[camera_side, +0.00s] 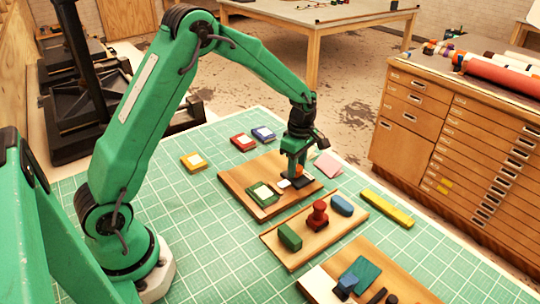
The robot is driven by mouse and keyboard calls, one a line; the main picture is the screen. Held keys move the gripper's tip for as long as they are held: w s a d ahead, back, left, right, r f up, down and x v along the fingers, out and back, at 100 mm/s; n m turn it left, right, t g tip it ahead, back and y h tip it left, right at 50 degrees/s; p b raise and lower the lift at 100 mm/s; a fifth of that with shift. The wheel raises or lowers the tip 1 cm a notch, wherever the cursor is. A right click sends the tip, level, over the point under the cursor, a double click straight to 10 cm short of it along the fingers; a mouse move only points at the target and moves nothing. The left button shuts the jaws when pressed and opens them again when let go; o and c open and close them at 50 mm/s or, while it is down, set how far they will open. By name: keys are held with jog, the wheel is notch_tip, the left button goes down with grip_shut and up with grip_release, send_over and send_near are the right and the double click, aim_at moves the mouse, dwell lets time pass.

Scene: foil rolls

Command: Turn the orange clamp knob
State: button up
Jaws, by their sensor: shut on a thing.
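The orange clamp knob (297,171) sits on a small dark clamp on the back wooden board (232,186). It is mostly hidden by my gripper (295,168). My gripper points straight down over the clamp and is shut on the knob. The fingertips are too small to see in detail, and so is the knob's angle.
A green framed block (262,194) lies on the same board. A middle board (285,257) holds a red knob (317,215) with green and blue blocks. Yellow, red and blue blocks lie behind on the green mat (215,235). A yellow bar (386,208) lies right.

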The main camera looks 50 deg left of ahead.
dwell(0.5)
jog(key=o, duration=1)
jog(key=shift+r, duration=0.1)
notch_tip(320, 180, up, 7)
jog(key=shift+w+r, duration=0.1)
jog(key=shift+r, duration=0.2)
